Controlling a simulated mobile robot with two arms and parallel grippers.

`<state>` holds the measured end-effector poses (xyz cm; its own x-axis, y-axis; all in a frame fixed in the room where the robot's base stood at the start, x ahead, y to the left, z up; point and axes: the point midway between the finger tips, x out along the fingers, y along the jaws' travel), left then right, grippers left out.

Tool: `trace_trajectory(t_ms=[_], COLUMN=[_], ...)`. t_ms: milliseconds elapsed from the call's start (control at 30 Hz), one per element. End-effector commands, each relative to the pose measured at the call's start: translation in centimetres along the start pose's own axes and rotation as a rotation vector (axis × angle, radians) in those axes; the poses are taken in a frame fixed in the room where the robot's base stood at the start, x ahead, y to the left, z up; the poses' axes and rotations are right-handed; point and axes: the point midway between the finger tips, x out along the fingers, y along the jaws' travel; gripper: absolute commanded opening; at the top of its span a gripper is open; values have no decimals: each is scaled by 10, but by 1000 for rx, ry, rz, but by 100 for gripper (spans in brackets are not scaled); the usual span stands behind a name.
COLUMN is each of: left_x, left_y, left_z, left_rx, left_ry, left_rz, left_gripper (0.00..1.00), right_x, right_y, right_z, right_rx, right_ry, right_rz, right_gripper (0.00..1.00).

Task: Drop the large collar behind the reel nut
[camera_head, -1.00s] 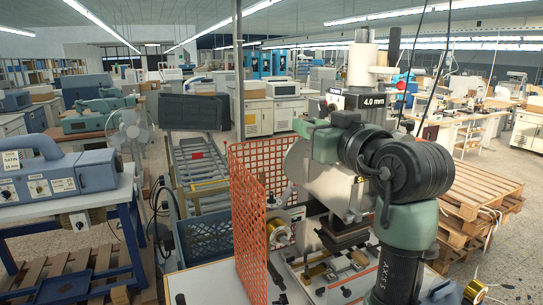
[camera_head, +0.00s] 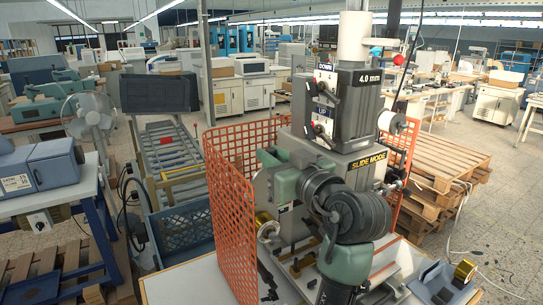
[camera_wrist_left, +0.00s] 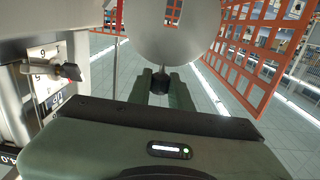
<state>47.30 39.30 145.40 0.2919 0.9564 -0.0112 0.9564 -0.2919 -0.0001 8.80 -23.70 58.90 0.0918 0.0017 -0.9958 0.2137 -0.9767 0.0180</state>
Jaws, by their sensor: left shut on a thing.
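My left gripper (camera_head: 268,158) is in front of the stamping machine (camera_head: 365,165) in the head view, its green body partly behind my own arm. The left wrist view shows its green fingers (camera_wrist_left: 161,88) closed around a small dark part (camera_wrist_left: 160,81). I cannot tell whether this is the large collar. A large pale grey disc (camera_wrist_left: 166,32) stands just beyond and above the fingers there. I cannot tell whether disc and fingers touch. A gold foil reel (camera_head: 266,228) shows low on the machine's left side. I cannot pick out the reel nut. My right gripper is not in view.
An orange mesh guard (camera_head: 230,215) stands close left of the machine and shows at the right of the wrist view. A dial with a knob (camera_wrist_left: 68,71) is at the wrist view's left. A blue crate (camera_head: 185,230) and wooden pallets (camera_head: 445,175) flank the machine.

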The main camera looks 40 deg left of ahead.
Motion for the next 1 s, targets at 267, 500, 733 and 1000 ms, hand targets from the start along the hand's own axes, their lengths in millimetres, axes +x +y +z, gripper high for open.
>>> trace_trajectory(t_ms=[267,500,733,1000], left_x=[-1,-1,-1,-1], left_y=[0,0,0,0], left_z=[15,40,56,58], left_rx=[-1,-1,-1,-1], left_ry=[-7,-7,-5,-5], left_rz=[4,4,4,4], left_gripper=[0,0,0,0], right_x=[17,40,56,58], right_y=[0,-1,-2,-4], right_z=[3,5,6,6], right_rx=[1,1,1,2], right_ry=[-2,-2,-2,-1], right_rz=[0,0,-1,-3], right_gripper=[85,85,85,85])
